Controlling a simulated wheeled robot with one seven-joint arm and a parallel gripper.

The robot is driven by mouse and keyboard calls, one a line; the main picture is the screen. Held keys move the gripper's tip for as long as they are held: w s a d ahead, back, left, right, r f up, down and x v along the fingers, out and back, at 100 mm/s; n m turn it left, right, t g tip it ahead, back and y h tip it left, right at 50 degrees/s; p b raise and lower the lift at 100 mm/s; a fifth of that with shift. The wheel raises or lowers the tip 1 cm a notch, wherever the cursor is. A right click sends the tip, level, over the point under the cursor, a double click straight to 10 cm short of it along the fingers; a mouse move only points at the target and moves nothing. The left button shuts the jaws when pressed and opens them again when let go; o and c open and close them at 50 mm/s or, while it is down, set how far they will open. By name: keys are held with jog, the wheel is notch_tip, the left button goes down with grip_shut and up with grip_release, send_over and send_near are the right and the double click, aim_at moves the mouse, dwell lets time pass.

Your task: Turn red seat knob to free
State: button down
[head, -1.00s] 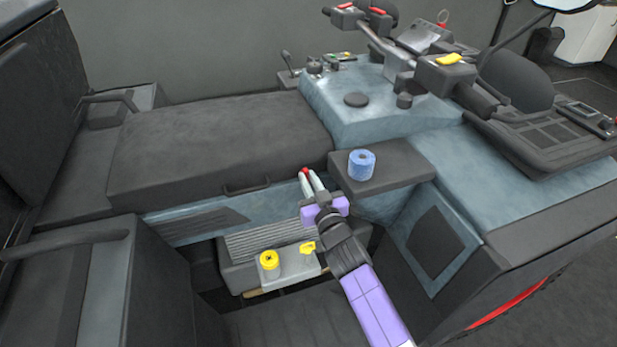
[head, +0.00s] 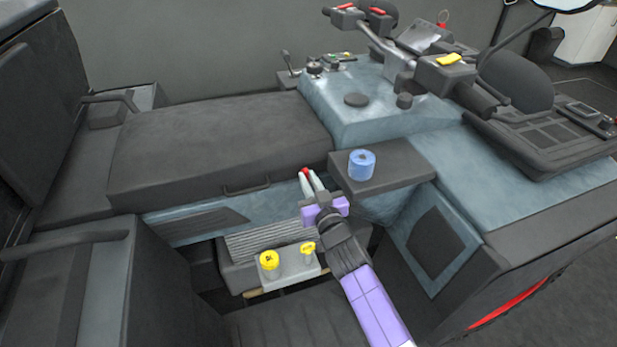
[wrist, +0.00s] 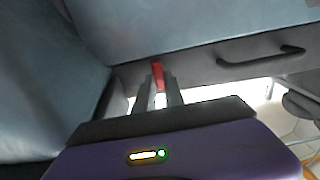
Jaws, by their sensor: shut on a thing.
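The red seat knob (head: 305,171) sits on the side of the vehicle, below the front edge of the dark seat (head: 220,145) and to the right of the seat's handle. My gripper (head: 310,180) reaches up to it from below, with its fingertips at the knob. In the wrist view the red knob (wrist: 157,76) shows as a narrow upright red piece between the tips of my gripper (wrist: 159,85), which is shut on it. The fingers hide part of the knob, and its exact turn angle is hard to read.
A blue roll (head: 362,165) stands on a dark shelf (head: 395,180) just right of my gripper. Two yellow knobs (head: 269,261) stand on a grey block below left. A black handle (wrist: 262,58) lies right of the knob in the wrist view.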

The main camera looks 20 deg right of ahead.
jog(key=shift+d+f, duration=0.1)
jog(key=shift+d, duration=0.15)
jog(key=shift+d+m+b, duration=0.1)
jog(key=shift+m+b, duration=0.2)
jog(key=shift+m, duration=0.5)
jog(key=c, duration=1.4)
grip_release()
jog(key=shift+c, duration=0.2)
jog(key=s+p, duration=0.6)
jog(key=s, duration=0.1)
jog(key=shift+s+p, duration=0.4)
